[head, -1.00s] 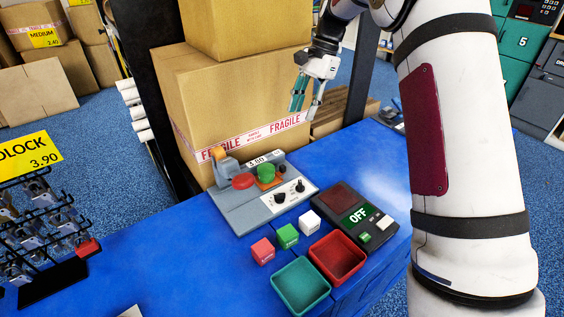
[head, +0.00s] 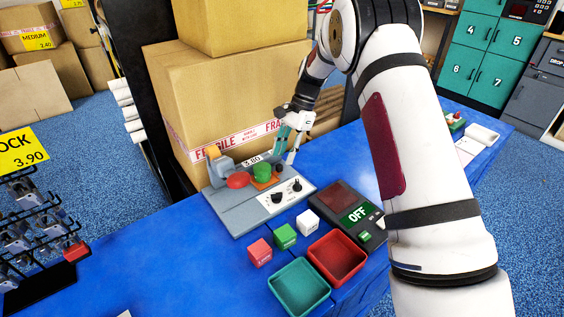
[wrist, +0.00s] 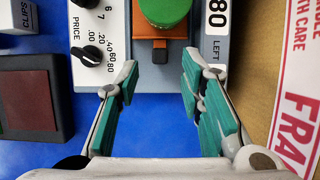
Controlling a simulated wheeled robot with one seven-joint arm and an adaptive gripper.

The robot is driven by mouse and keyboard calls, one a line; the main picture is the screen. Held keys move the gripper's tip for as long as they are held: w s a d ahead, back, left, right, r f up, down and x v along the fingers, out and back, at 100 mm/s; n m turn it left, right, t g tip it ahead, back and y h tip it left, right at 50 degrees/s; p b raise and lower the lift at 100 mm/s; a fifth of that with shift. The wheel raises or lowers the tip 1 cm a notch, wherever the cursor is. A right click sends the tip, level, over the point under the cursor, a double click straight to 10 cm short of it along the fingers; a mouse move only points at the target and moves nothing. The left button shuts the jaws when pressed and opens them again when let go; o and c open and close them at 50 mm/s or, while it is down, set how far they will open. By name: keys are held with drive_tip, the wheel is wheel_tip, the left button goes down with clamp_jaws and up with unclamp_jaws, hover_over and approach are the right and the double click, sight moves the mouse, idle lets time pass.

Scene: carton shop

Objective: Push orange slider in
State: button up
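My gripper (head: 285,157) is open and empty, above and just off the panel's right end. In the wrist view its fingertips (wrist: 160,68) stand either side of the slider's end, with a gap on both sides. No contact shows.
A red button (head: 238,180) and black knobs (head: 277,197) are on the panel. A large carton (head: 180,105) stands close behind. Blue table lies clear to the panel's right.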

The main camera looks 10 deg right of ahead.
sight(282, 171)
drive_tip(key=shift+x, duration=1.7)
clamp_jaws()
